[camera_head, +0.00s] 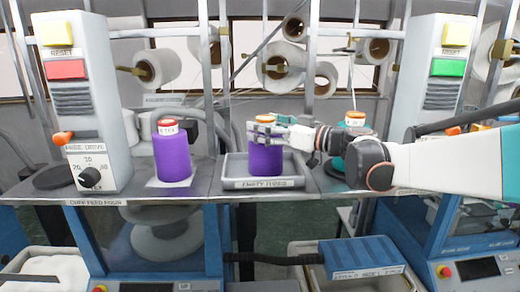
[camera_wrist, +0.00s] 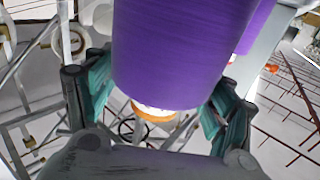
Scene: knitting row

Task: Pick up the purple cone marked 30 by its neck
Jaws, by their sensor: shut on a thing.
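A purple cone (camera_head: 265,160) with an orange-rimmed top is at the grey tray (camera_head: 235,173) in the middle of the shelf. My gripper (camera_head: 266,132) reaches in from the right and is shut on this cone near its top, over the neck. In the wrist view the purple cone (camera_wrist: 180,50) fills the space between the fingers, its white neck and orange rim at the bottom. The fingers hide any number on it. Its base is behind the tray's front wall, so I cannot tell whether it touches the floor. Another purple cone (camera_head: 173,158) with a red top stands left; its label is too small to read.
A teal cone (camera_head: 353,133) with an orange top stands right of the tray, partly behind my arm. Grey control posts (camera_head: 88,110) with buttons stand at left and right (camera_head: 440,85). Metal uprights and white rolls are behind. The shelf between left cone and tray is narrow.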

